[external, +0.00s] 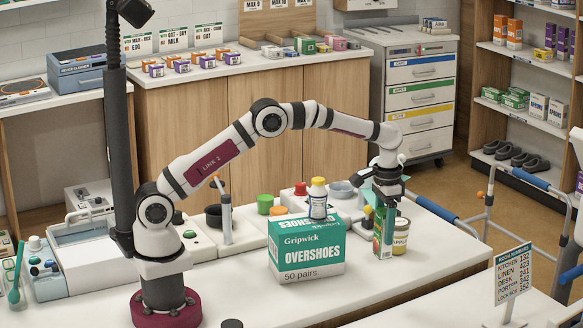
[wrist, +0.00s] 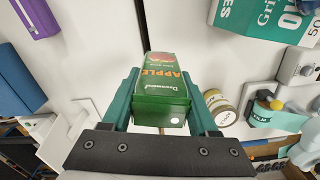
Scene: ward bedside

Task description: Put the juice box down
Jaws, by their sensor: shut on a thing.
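The juice box (external: 383,232) is a green and orange carton marked APPLE, upright near the right end of the white bedside table (external: 360,290). In the wrist view the juice box (wrist: 162,95) sits between the two green fingers of my gripper (wrist: 160,100). My gripper (external: 385,196) points down and is shut on the upper part of the box. The box's base looks at or close to the table top; I cannot tell whether it touches.
A tin (external: 401,236) stands right beside the juice box. Bare table lies in front. A room numbers sign (external: 512,270) stands at the right.

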